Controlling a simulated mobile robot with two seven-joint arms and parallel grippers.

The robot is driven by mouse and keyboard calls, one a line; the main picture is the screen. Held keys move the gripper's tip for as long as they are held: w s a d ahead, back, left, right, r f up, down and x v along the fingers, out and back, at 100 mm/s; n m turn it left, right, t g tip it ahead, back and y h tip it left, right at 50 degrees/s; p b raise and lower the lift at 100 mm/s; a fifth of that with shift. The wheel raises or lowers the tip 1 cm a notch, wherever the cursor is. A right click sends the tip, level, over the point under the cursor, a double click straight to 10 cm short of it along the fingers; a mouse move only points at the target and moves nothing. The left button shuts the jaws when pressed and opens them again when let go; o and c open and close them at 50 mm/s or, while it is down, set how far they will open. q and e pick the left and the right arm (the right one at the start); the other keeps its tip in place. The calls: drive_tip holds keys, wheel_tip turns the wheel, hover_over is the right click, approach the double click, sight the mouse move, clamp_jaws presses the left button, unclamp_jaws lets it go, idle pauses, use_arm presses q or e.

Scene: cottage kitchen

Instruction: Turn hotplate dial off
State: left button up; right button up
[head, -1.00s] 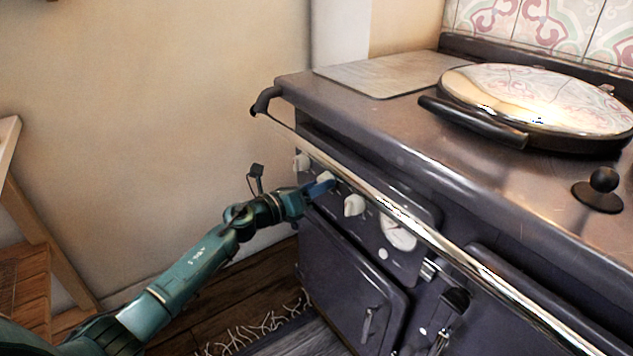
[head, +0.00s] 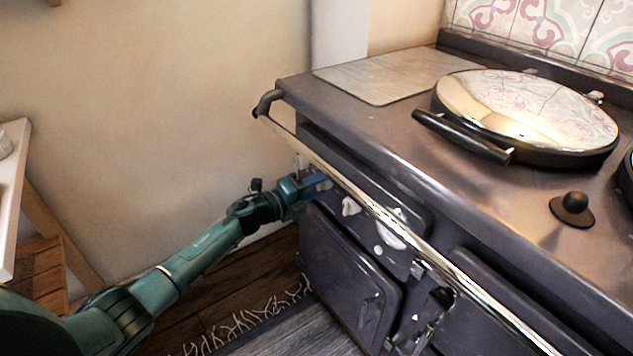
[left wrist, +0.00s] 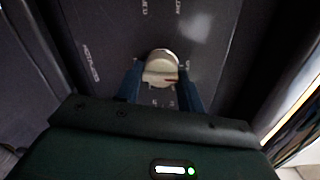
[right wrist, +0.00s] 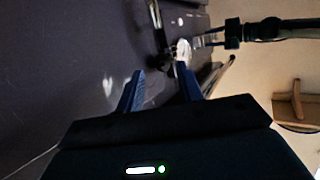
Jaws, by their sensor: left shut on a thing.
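A cream dial (left wrist: 161,64) with a small reddish mark sits on the dark stove panel in the left wrist view, with white lettering around it. My left gripper (left wrist: 160,88) has its two blue fingers on either side of the dial and is shut on it. In the head view my left gripper (head: 320,184) is at the stove front, under the rail; it mostly hides the dial there. My right gripper (right wrist: 162,88) shows only in its own wrist view; its fingers are apart with nothing between them.
A shiny rail (head: 400,232) runs along the stove front, close above my left gripper. Another white knob (head: 350,206) and a round gauge (head: 392,232) are to the right. A domed lid (head: 525,105) covers a hotplate on top. A wooden table (head: 18,190) stands left.

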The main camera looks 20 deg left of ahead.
use_arm(q)
drive_tip(key=shift+r+n, duration=0.1)
drive_tip(key=shift+n, duration=0.2)
use_arm(e)
drive_tip(key=shift+d+r, duration=0.15)
drive_tip(key=shift+r, duration=0.2)
use_arm(q)
drive_tip(key=o, duration=1)
drive_tip(key=shift+c, duration=0.2)
use_arm(e)
drive_tip(key=shift+s, duration=0.1)
use_arm(q)
drive_tip(key=p+v, duration=0.2)
drive_tip(key=v, duration=1.1)
use_arm(e)
drive_tip(key=shift+s+d+r+m+t, duration=0.1)
drive_tip(key=shift+d+r+m+t, duration=0.1)
drive_tip(key=shift+r, duration=0.3)
drive_tip(key=shift+d+r+m+t, duration=0.1)
drive_tip(key=shift+d+r+m, duration=0.1)
drive_tip(key=shift+r, duration=0.3)
drive_tip(key=shift+s, duration=0.1)
